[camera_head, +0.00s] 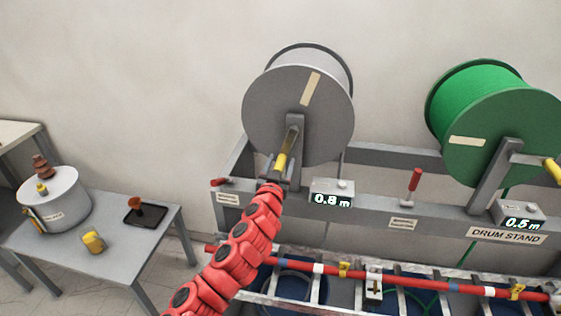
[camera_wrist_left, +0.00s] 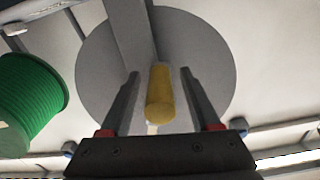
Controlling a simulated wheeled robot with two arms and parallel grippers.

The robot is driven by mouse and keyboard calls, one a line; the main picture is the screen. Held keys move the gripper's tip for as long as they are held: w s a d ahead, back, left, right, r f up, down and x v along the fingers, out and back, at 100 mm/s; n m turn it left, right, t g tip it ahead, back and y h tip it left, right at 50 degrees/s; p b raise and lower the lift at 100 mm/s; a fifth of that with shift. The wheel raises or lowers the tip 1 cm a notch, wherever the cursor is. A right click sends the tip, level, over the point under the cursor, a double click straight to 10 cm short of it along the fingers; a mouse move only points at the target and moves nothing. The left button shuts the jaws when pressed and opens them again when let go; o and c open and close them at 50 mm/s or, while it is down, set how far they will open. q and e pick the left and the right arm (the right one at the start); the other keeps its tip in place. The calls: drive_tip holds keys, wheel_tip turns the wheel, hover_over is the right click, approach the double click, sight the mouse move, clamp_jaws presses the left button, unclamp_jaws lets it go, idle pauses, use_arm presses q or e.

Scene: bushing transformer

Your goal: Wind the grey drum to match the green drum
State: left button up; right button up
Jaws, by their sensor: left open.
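The grey drum (camera_head: 272,118) is mounted on the stand at the back middle, with a tan label on its face. Its crank with a yellow handle (camera_head: 281,163) hangs down in front of it. The display below the grey drum (camera_head: 331,198) reads 0.8 m. My left gripper (camera_head: 276,175) is at the yellow handle. In the left wrist view its open fingers stand on either side of the yellow handle (camera_wrist_left: 160,95), with gaps showing. My right gripper is not in view.
The drum stand (camera_head: 440,222) carries a red lever (camera_head: 414,182) between the displays. A red and blue rail (camera_head: 400,282) runs in front, over blue bins. A grey table (camera_head: 85,262) at the left holds a metal canister (camera_head: 62,205), a yellow piece (camera_head: 93,241) and a dark tray (camera_head: 148,217).

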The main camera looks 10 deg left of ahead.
use_arm(q)
drive_tip(key=shift+w, duration=0.1)
clamp_jaws()
idle(0.3)
idle(1.2)
